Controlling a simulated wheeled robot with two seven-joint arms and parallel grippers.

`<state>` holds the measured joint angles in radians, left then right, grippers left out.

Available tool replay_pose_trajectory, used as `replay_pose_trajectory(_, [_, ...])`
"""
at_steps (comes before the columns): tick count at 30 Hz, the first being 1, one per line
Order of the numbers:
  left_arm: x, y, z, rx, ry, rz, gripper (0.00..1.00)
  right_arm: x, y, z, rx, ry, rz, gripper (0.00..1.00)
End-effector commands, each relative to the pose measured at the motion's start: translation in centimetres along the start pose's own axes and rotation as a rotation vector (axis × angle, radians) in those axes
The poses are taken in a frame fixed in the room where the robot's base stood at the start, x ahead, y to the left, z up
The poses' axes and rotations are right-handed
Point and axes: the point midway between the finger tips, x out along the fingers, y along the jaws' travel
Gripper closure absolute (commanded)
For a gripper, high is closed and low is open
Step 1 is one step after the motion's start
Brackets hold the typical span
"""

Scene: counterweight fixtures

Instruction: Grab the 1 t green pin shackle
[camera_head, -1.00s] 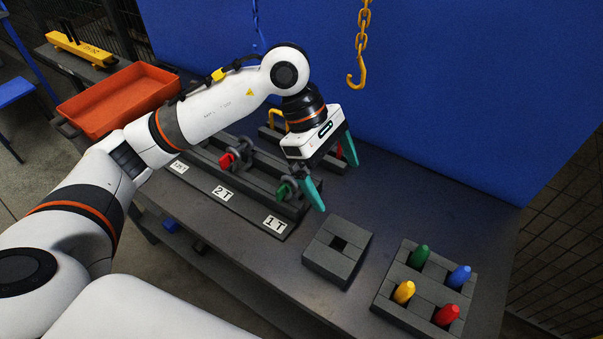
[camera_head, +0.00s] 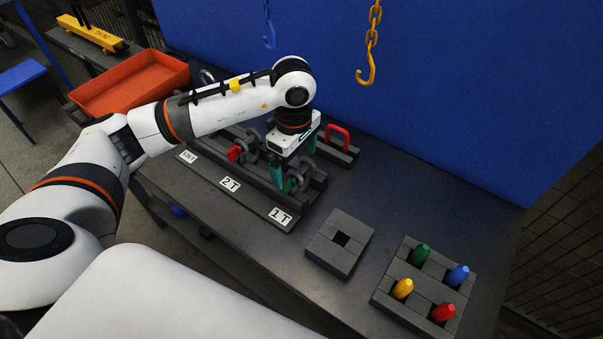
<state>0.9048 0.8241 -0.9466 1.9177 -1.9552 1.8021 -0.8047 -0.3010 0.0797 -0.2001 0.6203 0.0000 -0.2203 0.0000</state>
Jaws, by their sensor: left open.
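The green pin shackle (camera_head: 297,184) sits in the dark rack (camera_head: 247,203) behind the 1 T label (camera_head: 281,217). Its grey bow is partly hidden by my gripper. My left gripper (camera_head: 292,172) is open and points down over the 1 T end of the rack. Its teal fingers are apart, with the near finger beside the green pin. I cannot tell whether a finger touches the shackle. My right gripper is not in view.
A red pin shackle (camera_head: 236,153) sits at the 2 T place. A red handle-shaped piece (camera_head: 338,136) stands behind. A square block (camera_head: 340,243) and a peg holder (camera_head: 408,292) lie to the right. A yellow hook (camera_head: 366,75) hangs above; an orange tray (camera_head: 130,85) is at left.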

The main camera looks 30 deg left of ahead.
Motion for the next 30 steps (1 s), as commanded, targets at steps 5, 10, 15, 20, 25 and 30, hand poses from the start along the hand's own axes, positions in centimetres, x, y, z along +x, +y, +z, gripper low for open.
replay_pose_trajectory(5, [2.5,0.1,-0.3,0.0,0.002,0.005,0.0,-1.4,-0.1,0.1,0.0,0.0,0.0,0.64])
replay_pose_trajectory(10, [3.4,0.0,-0.3,0.0,0.002,0.0,0.0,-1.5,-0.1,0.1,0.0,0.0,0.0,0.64])
replay_pose_trajectory(15, [3.4,0.0,-0.3,0.001,0.002,0.0,0.02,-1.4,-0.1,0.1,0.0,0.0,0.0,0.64])
replay_pose_trajectory(20, [3.4,0.0,-0.3,0.001,0.002,-0.001,0.28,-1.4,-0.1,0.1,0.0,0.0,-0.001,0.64])
replay_pose_trajectory(25, [3.3,-0.1,-0.3,0.0,0.003,-0.003,0.45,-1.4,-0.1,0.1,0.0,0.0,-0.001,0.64])
replay_pose_trajectory(30, [3.2,-0.1,-0.3,0.0,0.003,-0.004,0.46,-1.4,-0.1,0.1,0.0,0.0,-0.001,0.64])
